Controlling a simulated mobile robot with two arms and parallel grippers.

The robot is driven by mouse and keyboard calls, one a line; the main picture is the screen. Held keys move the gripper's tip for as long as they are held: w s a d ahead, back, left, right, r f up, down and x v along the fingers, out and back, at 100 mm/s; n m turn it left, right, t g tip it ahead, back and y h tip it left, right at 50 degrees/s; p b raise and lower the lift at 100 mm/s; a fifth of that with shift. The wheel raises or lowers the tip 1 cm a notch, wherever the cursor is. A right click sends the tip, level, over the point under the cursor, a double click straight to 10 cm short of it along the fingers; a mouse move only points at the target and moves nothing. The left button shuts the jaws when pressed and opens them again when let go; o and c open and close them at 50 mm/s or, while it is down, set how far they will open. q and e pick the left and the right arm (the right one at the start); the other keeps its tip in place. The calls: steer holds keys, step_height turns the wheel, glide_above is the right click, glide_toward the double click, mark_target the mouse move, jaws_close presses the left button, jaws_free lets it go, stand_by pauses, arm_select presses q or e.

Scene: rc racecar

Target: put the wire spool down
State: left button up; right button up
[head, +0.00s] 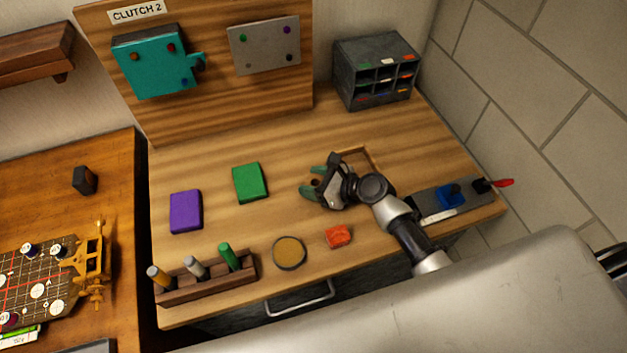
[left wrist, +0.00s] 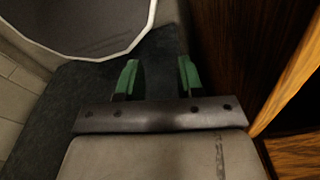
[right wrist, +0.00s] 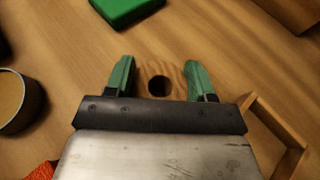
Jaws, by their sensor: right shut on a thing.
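My right gripper (head: 314,184) is over the middle of the wooden workbench (head: 225,135), fingers pointing left. In the right wrist view its green fingers (right wrist: 160,76) are closed on the wire spool (right wrist: 173,76), a wood-coloured round end with a dark centre hole. The spool's colour blends with the bench, so its edge and its height above the bench are hard to tell. In the head view it is mostly hidden by the fingers. My left gripper (left wrist: 159,78) shows only in its wrist view, fingers apart and empty above a dark floor.
A shallow wooden frame (head: 373,158) lies just behind my right gripper. A green block (head: 250,183), purple block (head: 186,211), round tin (head: 289,252), orange-red item (head: 338,236) and tool rack (head: 207,280) are around it. A drawer cabinet (head: 345,84) stands behind. Bench between blocks and cabinet is clear.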

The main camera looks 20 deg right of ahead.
steer(key=shift+f, duration=0.2)
steer(key=o, duration=1)
steer(key=shift+c, duration=0.2)
steer(key=shift+r, duration=0.1)
steer(key=shift+r, duration=0.2)
steer(key=b+v, duration=0.1)
steer(key=v, duration=1.1)
